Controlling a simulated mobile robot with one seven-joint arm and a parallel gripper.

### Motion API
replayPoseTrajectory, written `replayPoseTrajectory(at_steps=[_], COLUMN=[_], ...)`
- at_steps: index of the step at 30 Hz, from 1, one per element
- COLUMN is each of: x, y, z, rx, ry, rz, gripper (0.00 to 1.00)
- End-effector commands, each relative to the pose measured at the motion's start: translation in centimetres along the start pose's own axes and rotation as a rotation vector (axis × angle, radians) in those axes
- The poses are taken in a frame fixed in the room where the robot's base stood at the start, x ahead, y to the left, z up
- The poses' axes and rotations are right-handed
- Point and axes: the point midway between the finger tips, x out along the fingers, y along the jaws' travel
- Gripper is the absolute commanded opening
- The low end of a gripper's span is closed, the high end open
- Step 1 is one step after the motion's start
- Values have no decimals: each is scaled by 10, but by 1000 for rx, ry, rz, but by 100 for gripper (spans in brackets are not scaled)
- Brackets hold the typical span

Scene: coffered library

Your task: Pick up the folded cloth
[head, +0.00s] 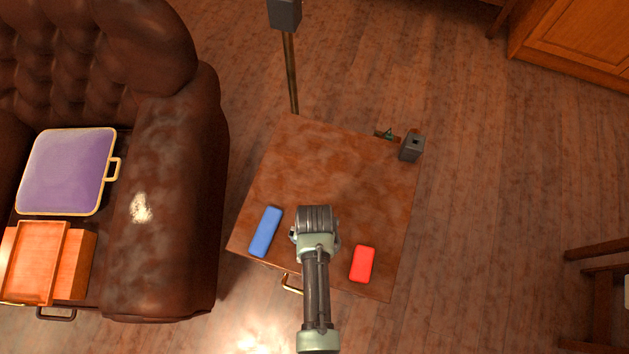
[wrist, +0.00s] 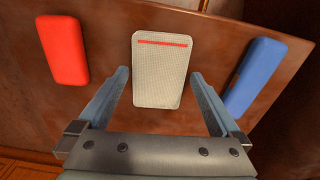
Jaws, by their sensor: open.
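The folded cloth (wrist: 158,72) is pale grey with a red stripe near one end. In the wrist view it lies flat on the brown table, centred ahead of and between my fingers. My gripper (wrist: 160,92) is open and empty, with one finger on each side of the cloth's near end and gaps between. In the head view my arm and gripper (head: 315,222) are over the front part of the table (head: 330,165), and they hide the cloth there.
A blue block (head: 265,231) lies left of my gripper and a red block (head: 362,264) right of it in the head view. A dark grey box (head: 411,149) stands at the table's back right corner. A leather armchair (head: 170,190) stands left. The table's middle is clear.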

Motion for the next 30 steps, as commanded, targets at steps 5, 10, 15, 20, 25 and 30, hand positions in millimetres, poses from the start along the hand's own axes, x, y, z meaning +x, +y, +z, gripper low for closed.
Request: replayPoseTrajectory(at_steps=[5, 10, 15, 20, 25, 30], x=[2, 2, 2, 2, 2, -14], y=[0, 0, 0, 0, 0, 0], z=[-1, 0, 0, 0, 0, -1], rx=[-1, -1, -1, -1, -1, 0], ry=[2, 1, 1, 1, 1, 3], rz=[0, 0, 0, 0, 0, 0], gripper=[100, 86, 55, 33, 33, 33])
